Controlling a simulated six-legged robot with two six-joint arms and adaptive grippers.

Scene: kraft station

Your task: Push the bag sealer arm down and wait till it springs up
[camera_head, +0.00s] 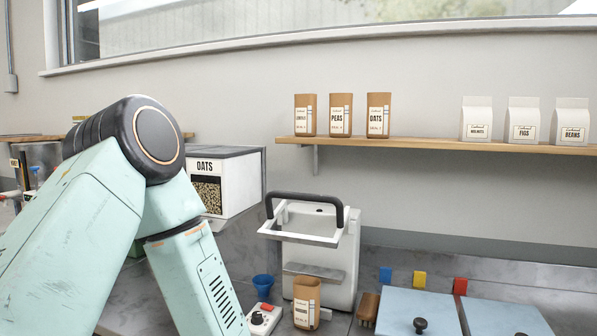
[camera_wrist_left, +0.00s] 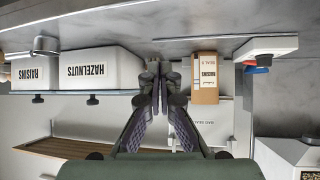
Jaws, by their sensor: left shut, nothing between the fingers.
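The bag sealer (camera_head: 345,250) is a white upright machine on the counter in the head view. Its arm, a white frame with a black handle (camera_head: 305,196), stands raised. A brown kraft bag (camera_head: 306,302) stands upright in front of the sealer. My left arm comes in from the left; its gripper is below the edge of the head view. In the left wrist view my left gripper (camera_wrist_left: 160,90) is shut with nothing between its fingers. My right gripper is in neither view.
A white oats bin (camera_head: 231,185) stands left of the sealer. A blue funnel (camera_head: 262,285) and a small white device with a red button (camera_head: 263,320) sit near the bag. Blue lidded boxes (camera_head: 420,310) stand at right. A wall shelf (camera_head: 440,144) holds several bags.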

